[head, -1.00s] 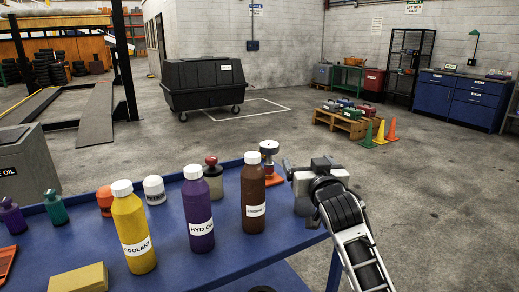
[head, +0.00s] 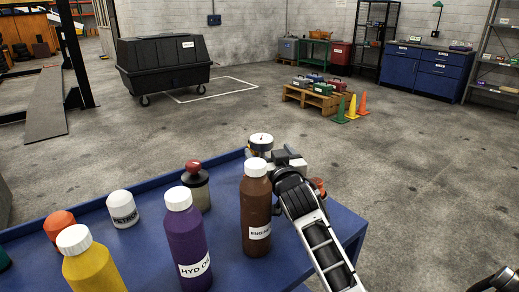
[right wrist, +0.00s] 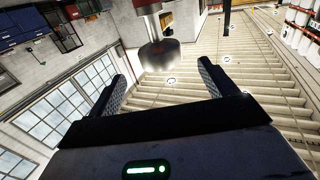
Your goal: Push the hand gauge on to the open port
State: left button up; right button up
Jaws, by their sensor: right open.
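The hand gauge (head: 261,142), with a round white dial on top, stands at the far edge of the blue table, partly hidden behind the brown bottle. My right gripper (head: 283,156) is just right of it, open. In the right wrist view a silver round body with a red band, which looks like the gauge (right wrist: 160,56), lies between and just beyond the open fingers of my right gripper (right wrist: 162,78). I see no grip on it. I cannot make out the open port. My left gripper is not in view.
An orange part (head: 319,186) shows beside my right arm.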

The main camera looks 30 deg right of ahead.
aim_at(261, 145)
jog(key=shift+w+d+f, duration=0.15)
jog(key=shift+w+f, duration=0.3)
jog(key=shift+f, duration=0.4)
jog(key=shift+x, duration=3.35)
jog(key=shift+f, duration=0.1)
jog(key=c, duration=1.3)
